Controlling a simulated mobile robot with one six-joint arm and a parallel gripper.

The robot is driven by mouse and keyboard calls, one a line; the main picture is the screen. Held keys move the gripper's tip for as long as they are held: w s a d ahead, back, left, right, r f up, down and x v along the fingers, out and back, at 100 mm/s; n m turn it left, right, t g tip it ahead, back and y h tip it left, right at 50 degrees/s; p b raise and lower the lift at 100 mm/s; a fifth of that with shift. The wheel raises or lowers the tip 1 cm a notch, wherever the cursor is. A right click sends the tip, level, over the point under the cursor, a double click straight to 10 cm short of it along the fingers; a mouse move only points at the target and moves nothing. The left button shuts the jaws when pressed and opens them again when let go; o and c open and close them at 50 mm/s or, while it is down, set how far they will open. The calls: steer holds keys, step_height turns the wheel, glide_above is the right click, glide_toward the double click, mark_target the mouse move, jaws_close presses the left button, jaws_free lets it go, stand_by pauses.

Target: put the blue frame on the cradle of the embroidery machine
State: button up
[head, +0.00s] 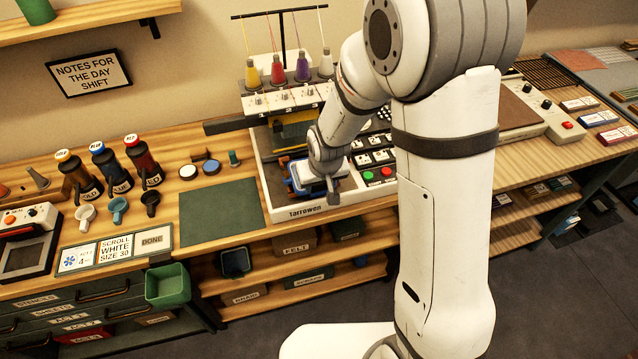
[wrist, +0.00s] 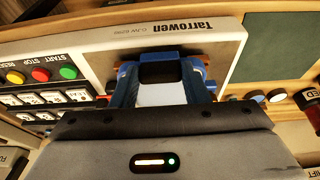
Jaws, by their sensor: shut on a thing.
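The blue frame (head: 292,184) has pale cloth inside and sits at the front of the embroidery machine (head: 308,208), low over its white base. In the wrist view the blue frame (wrist: 126,84) reaches out past my dark gripper body, with the machine's Tarrowen front (wrist: 110,40) behind it. My gripper (head: 328,186) is shut on the blue frame at its near side. My arm and the frame cover most of the cradle, so I cannot tell whether the frame rests on it or hovers just above.
A green mat (head: 220,213) lies left of the machine. Thread cones (head: 278,70) stand on top of it. Buttons (head: 378,176) are right of the frame. Labelled bottles (head: 110,170) stand farther left. A green bin (head: 168,286) hangs at the table's front.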

steer(key=shift+w, duration=0.1)
steer(key=shift+w+a+f+b, duration=0.15)
steer(key=shift+w+a+b, duration=0.1)
steer(key=shift+w, duration=0.35)
steer(key=shift+w+a+f+b, duration=0.15)
steer(key=shift+w+b, duration=0.1)
steer(key=shift+w, duration=0.35)
steer(key=shift+w+a+f+b, duration=0.15)
steer(key=shift+w+b, duration=0.1)
steer(key=shift+w, duration=0.35)
steer(key=shift+b, duration=0.45)
stand_by(0.4)
steer(key=shift+f+b, duration=1.1)
stand_by(0.6)
steer(key=o, duration=1)
steer(key=shift+r, duration=0.1)
steer(key=shift+r+p, duration=1.3)
steer(key=shift+r, duration=0.95)
